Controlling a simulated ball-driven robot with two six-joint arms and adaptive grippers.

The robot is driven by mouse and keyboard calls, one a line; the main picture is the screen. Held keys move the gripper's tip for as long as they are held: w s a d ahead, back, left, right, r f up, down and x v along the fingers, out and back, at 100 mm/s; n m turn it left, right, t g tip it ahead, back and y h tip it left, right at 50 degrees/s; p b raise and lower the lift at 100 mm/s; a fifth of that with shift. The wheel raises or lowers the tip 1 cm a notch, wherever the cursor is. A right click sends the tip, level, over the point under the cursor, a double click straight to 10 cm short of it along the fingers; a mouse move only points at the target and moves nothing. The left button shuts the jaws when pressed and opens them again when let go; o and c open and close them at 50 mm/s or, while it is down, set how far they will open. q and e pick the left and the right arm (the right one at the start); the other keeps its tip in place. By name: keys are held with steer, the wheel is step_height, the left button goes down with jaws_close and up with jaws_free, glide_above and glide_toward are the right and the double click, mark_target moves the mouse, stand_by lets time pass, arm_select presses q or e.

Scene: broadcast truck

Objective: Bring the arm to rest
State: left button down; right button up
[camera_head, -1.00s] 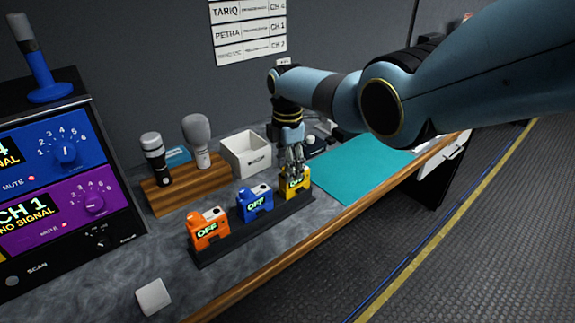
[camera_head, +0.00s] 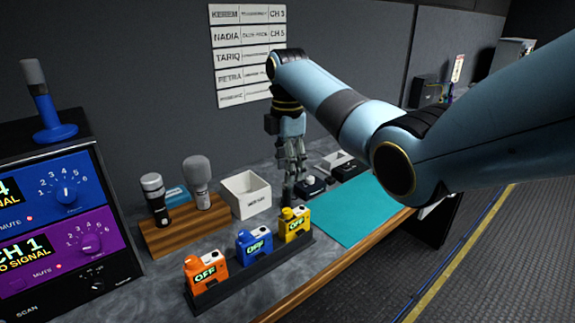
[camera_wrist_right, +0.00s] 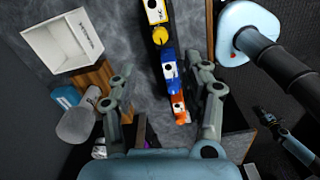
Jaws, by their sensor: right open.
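My right arm (camera_head: 365,120) comes in from the right in the head view and bends down toward the counter. My right gripper (camera_head: 290,185) hangs over the counter, beside and behind the yellow pack (camera_head: 295,224), to the right of the white box. In the right wrist view the gripper (camera_wrist_right: 165,105) has its two fingers spread apart with nothing held between them. The yellow pack, a blue pack (camera_head: 254,247) and an orange pack (camera_head: 206,274) stand in a dark rack, their displays reading OFF.
A white box (camera_head: 237,203) and a wooden stand (camera_head: 183,232) with two microphones are left of the gripper. A teal mat (camera_head: 345,212) lies to the right. Receiver units (camera_head: 62,200) stand at the left. A name chart (camera_head: 248,60) hangs on the wall behind.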

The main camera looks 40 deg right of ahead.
stand_by(0.5)
steer(key=s+a+f+m+t, duration=0.1)
steer(key=s+a+f+m, duration=0.2)
steer(key=s, duration=0.4)
steer(key=s+a+f+m, duration=0.1)
steer(key=s+f+m, duration=0.2)
steer(key=s+f, duration=0.35)
steer(key=s+a+r+m+t, duration=0.1)
steer(key=s+a+r+m, duration=0.15)
steer(key=s, duration=0.45)
steer(key=s+a+r+m+t, duration=0.1)
steer(key=s+r+m, duration=0.1)
steer(key=s+m, duration=0.35)
steer(key=s+a+r+m+t, duration=0.1)
steer(key=s+r+m, duration=0.1)
steer(key=s, duration=0.7)
step_height(320, 180, down, 39)
steer(key=s+d+g+b, duration=0.2)
steer(key=d+b, duration=0.1)
steer(key=b, duration=0.9)
steer(key=s+f+b, duration=0.5)
steer(key=s+f, duration=0.4)
steer(key=f, duration=0.3)
steer(key=s+f+g+b, duration=0.1)
steer(key=s+f+b, duration=0.3)
steer(key=s+f, duration=0.5)
step_height(320, 180, down, 4)
steer(key=shift+s+d+f+h+b, duration=0.15)
steer(key=shift+d+h+b, duration=0.15)
steer(key=shift+h+b, duration=0.1)
